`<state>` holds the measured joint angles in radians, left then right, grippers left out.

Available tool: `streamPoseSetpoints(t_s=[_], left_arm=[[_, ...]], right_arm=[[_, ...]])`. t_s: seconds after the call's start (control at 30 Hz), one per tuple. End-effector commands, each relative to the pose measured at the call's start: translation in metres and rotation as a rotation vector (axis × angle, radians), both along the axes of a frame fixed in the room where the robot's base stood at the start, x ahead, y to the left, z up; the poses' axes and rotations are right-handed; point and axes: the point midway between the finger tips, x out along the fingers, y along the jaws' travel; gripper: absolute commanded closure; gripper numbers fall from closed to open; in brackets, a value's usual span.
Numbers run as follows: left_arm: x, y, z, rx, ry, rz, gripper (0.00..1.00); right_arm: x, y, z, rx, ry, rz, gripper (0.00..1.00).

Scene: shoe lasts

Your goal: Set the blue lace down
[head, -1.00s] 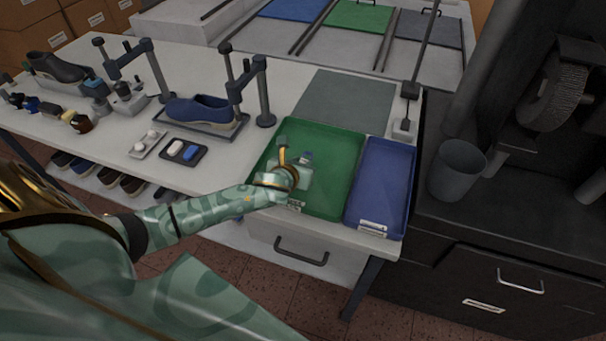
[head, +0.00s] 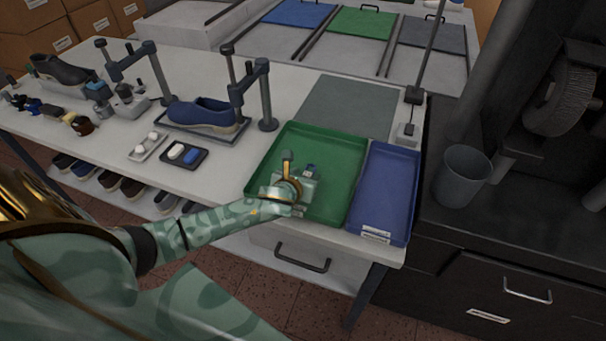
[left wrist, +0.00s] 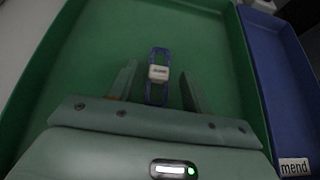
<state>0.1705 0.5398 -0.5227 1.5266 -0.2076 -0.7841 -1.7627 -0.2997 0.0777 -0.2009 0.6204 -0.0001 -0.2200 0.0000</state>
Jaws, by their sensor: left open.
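The blue lace (left wrist: 149,93), a narrow loop with a white paper band around its middle, lies in the green tray (left wrist: 95,35). In the left wrist view it is between the two fingers of my left gripper, with a gap on each side. My left gripper (head: 303,183) is open, low over the front part of the green tray (head: 335,150) in the head view. There the gripper mostly hides the lace. My right gripper is not in view.
A blue tray (head: 390,190) adjoins the green one on the right; its label reads "mend" in the wrist view. A grey mat (head: 348,105) lies behind. A blue shoe (head: 203,112) sits on a stand to the left, near a dark dish (head: 183,164). A grey bin (head: 462,175) stands right.

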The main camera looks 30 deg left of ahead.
Motion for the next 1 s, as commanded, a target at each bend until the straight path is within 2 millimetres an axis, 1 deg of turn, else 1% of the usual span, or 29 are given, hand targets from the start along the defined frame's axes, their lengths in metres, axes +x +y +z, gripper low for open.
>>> streamPoseSetpoints(t_s=[0.07,0.17,0.4,0.5,0.6,0.73,1.0], left_arm=[[-0.003,-0.001,0.004,0.0,0.0,-0.001,0.52],[-0.016,-0.003,0.013,0.0,0.0,-0.001,0.52],[-0.064,-0.013,0.043,-0.001,0.0,-0.002,0.52],[-0.081,-0.016,0.052,0.0,-0.001,-0.001,0.52],[-0.093,-0.019,0.058,0.0,0.0,-0.001,0.52],[-0.101,-0.02,0.062,0.0,0.0,0.0,0.52],[-0.102,-0.021,0.062,0.0,-0.001,0.0,0.52]], right_arm=[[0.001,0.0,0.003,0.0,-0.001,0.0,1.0],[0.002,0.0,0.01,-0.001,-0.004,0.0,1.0],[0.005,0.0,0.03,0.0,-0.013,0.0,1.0],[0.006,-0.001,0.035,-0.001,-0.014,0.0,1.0],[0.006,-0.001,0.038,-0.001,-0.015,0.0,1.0],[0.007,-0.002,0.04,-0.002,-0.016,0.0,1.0],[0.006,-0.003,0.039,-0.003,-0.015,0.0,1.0]])
